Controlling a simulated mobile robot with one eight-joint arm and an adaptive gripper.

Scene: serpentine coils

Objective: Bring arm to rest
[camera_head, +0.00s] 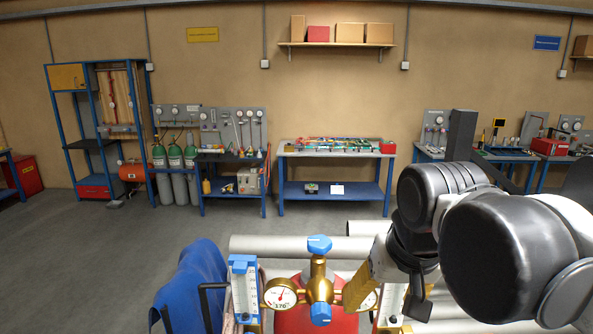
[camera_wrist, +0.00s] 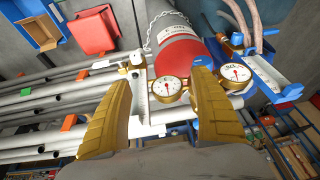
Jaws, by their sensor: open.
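My arm (camera_head: 490,225) reaches in from the right of the head view, with its black and grey links bent. My gripper (camera_head: 385,300) hangs low there, pointing down beside a brass regulator (camera_head: 318,285) with blue knobs and round gauges. In the wrist view my gripper (camera_wrist: 163,75) shows two gold fingers spread apart with nothing held between them. Beyond the fingers are a red cylinder (camera_wrist: 180,52) and a white-faced gauge (camera_wrist: 166,87). I cannot tell how close the fingertips are to the gauge.
Grey pipes (camera_head: 290,246) lie behind the regulator, and a blue cloth (camera_head: 195,280) hangs to its left. A flowmeter (camera_head: 244,288) stands between them. A workbench (camera_head: 335,150) is against the far wall. Open floor (camera_head: 100,240) lies at left.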

